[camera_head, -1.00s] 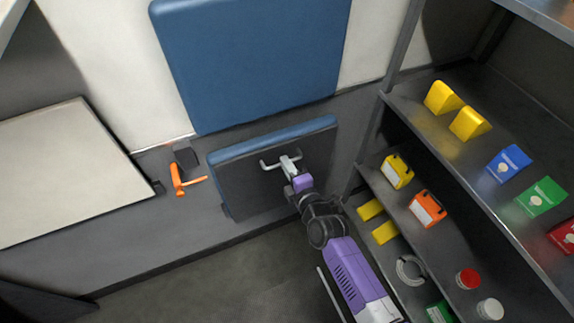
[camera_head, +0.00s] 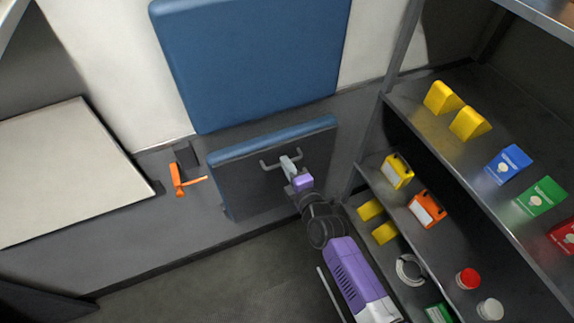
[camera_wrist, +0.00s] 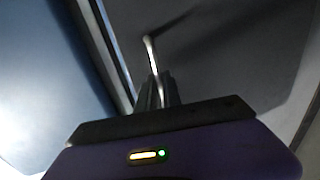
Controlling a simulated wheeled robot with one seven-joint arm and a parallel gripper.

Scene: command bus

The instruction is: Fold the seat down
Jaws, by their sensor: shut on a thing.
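The seat (camera_head: 265,178) is a dark grey panel with a blue padded edge along its top. It stands folded up near the wall, below a blue backrest (camera_head: 250,65). A light grey handle (camera_head: 268,164) is fixed on the seat's face. My gripper (camera_head: 287,164) is shut on the handle's bar near its middle. In the wrist view, my gripper's fingers (camera_wrist: 157,92) meet at the thin handle (camera_wrist: 151,55), with the dark seat face (camera_wrist: 225,60) behind. The fingers hide part of the bar.
An orange lever (camera_head: 178,182) sticks out from the wall left of the seat. A pale table (camera_head: 70,170) stands farther left. Shelves (camera_head: 440,150) with coloured boxes and jars stand close on the right. The floor (camera_head: 220,280) in front is clear.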

